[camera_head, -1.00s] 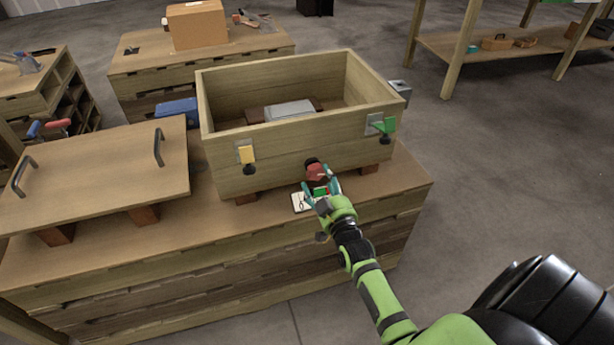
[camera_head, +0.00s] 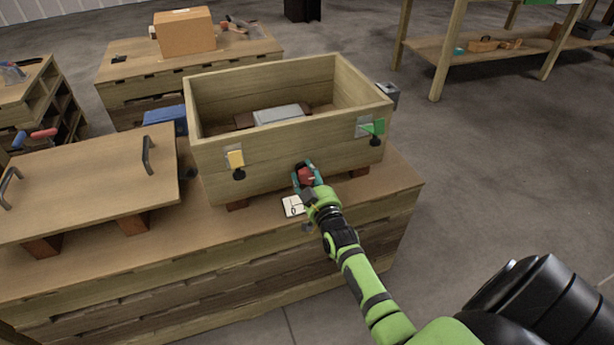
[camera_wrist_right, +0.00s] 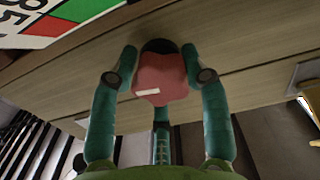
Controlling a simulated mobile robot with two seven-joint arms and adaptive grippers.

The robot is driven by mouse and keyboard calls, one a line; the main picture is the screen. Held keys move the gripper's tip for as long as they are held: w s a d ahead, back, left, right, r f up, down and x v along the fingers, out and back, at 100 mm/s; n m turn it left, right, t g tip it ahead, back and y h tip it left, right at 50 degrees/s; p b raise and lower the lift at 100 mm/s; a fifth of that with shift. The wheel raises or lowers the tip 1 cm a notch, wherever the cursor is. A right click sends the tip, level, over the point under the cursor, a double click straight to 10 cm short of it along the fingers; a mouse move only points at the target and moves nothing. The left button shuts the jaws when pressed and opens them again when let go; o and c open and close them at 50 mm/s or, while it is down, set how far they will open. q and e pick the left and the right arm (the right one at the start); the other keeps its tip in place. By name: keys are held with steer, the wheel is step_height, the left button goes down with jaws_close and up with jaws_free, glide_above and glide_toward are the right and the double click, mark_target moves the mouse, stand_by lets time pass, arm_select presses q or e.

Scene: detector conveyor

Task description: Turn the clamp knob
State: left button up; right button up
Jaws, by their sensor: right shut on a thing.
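The red clamp knob (camera_head: 306,176) is on the front wall of the wooden box, low and right of the middle. It has a lobed shape and a pale mark on its face, seen in the right wrist view (camera_wrist_right: 160,78). My right gripper (camera_head: 307,180) is at the knob, with its teal fingers on either side. In the right wrist view my right gripper (camera_wrist_right: 160,72) has its fingertips touching the knob's left and right sides. A dark part shows behind the knob. My left gripper is in neither view.
The open wooden box (camera_head: 215,160) stands on blocks on a wooden bench (camera_head: 120,258). A yellow latch (camera_head: 236,159) and a green latch (camera_head: 374,127) are on its front. A lid with handles (camera_head: 85,190) lies left. A small card (camera_head: 292,207) is below the knob.

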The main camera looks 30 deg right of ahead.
steer(key=shift+f, duration=0.15)
steer(key=m+p, duration=0.1)
steer(key=m, duration=0.2)
steer(key=shift+a+f+m+p, duration=0.15)
steer(key=shift+m+p, duration=0.25)
steer(key=shift+m, duration=0.9)
steer(key=shift+s+f, duration=0.1)
steer(key=o, duration=1.1)
steer(key=shift+o, duration=0.2)
steer(key=shift+r, duration=0.2)
steer(key=v, duration=1.1)
steer(key=shift+s+a, duration=0.2)
steer(key=shift+s, duration=0.2)
